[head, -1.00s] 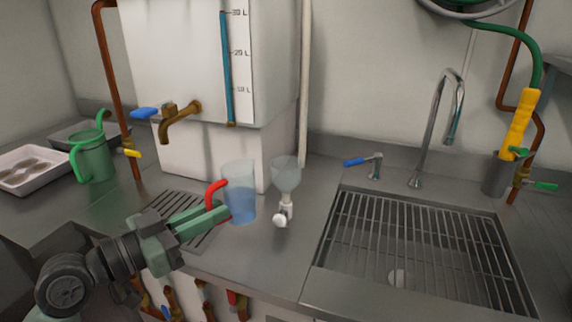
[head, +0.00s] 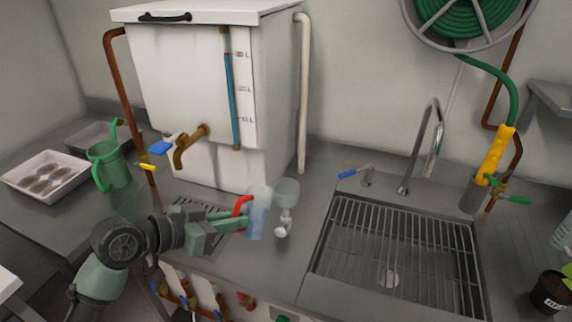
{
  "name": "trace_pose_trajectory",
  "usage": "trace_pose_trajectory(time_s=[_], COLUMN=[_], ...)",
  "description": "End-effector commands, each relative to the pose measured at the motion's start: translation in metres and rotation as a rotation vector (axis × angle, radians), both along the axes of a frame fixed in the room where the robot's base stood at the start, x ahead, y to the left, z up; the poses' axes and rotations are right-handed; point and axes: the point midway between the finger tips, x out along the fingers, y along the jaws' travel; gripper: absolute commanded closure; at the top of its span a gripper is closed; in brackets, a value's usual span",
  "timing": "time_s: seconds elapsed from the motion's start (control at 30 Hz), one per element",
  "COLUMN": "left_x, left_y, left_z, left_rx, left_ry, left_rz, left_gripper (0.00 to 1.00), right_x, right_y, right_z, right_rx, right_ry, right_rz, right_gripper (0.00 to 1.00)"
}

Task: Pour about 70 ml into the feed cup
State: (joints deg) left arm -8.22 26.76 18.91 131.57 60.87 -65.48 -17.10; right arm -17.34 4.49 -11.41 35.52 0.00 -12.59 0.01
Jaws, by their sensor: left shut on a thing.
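A clear jug (head: 258,216) with a red handle (head: 242,204) holds pale blue water. My left gripper (head: 240,220) is shut on the jug at its handle side. The jug is close to upright, perhaps leaning slightly right; I cannot tell whether its base touches the counter. The feed cup (head: 287,193), a clear rounded cup on a white stem with a white knob, stands just to the jug's right. The jug's upper edge meets or overlaps the cup's left side in the head view. No stream of water shows. My right gripper is not in view.
A white tank (head: 195,85) with a brass tap (head: 190,145) stands behind. A sink with a wire grid (head: 390,250) lies to the right, under a curved faucet (head: 425,145). A green jug (head: 110,170) and white tray (head: 45,178) are at left.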

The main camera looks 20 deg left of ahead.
Motion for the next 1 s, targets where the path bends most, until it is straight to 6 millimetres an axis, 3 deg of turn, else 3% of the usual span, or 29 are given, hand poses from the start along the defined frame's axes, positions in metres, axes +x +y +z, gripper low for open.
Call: trace_pose_trajectory(time_s=[0.03, 0.43, 1.0], left_x=[0.004, 0.028, 0.036], left_y=[-0.002, -0.01, -0.013], left_z=[0.015, 0.038, 0.048], left_rx=[0.008, 0.094, 0.148], left_ry=[0.025, 0.269, 0.434], left_rz=[-0.002, 0.0, -0.001], left_gripper=[1.0, 1.0, 1.0], right_x=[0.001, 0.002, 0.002], right_y=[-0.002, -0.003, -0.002], right_z=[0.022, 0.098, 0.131], right_rx=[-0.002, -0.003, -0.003], right_ry=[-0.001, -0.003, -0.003], right_rz=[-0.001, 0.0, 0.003], right_gripper=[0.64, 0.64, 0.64])
